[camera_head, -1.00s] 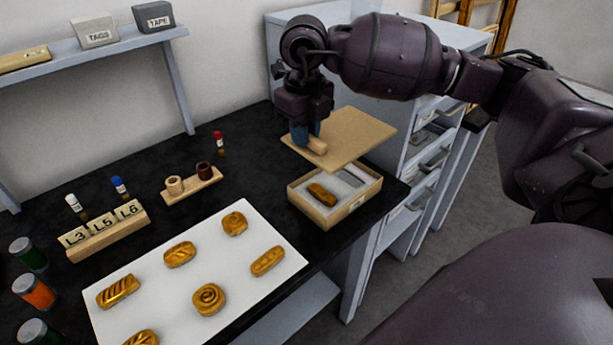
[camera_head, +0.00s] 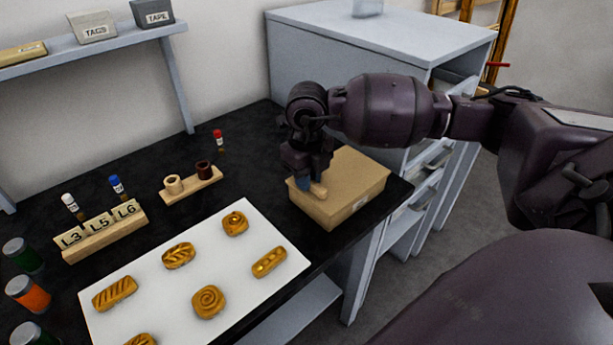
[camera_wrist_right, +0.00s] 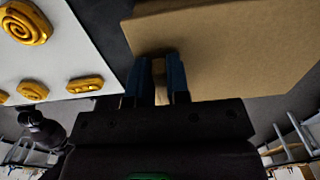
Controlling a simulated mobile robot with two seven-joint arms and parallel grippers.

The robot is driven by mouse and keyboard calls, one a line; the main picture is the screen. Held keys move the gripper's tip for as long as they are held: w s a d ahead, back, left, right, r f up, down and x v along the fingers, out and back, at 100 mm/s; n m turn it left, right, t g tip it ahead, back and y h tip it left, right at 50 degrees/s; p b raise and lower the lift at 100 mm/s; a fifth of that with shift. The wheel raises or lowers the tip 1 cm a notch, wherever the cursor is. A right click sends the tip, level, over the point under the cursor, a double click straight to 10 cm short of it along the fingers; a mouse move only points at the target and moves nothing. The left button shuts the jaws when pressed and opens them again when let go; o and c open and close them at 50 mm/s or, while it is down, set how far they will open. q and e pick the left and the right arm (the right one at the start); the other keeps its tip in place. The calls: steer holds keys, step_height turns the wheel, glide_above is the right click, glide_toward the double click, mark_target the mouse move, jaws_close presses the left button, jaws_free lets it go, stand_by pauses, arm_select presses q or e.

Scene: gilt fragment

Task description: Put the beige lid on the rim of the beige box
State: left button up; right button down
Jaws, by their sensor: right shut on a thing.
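The beige lid (camera_head: 352,172) lies flat over the beige box (camera_head: 345,212) at the right end of the black table. The lid covers the box opening, so the inside is hidden. It looks level and seems to meet the rim; a small gap cannot be ruled out. My right gripper (camera_head: 312,187) is above the lid's left part, shut on the lid's wooden handle. The right wrist view shows the blue fingers (camera_wrist_right: 161,80) around the handle, with the lid (camera_wrist_right: 225,50) beyond. My left gripper is not in view.
A white board (camera_head: 225,285) with several golden pastry-shaped pieces lies left of the box. A wooden holder with two cups (camera_head: 190,184) and labelled blocks (camera_head: 100,230) stand farther left. A grey drawer cabinet (camera_head: 350,60) stands behind and right of the box.

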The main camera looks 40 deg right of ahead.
steer(key=c, duration=1.1)
jaws_free()
step_height(320, 180, up, 12)
steer(key=p, duration=0.1)
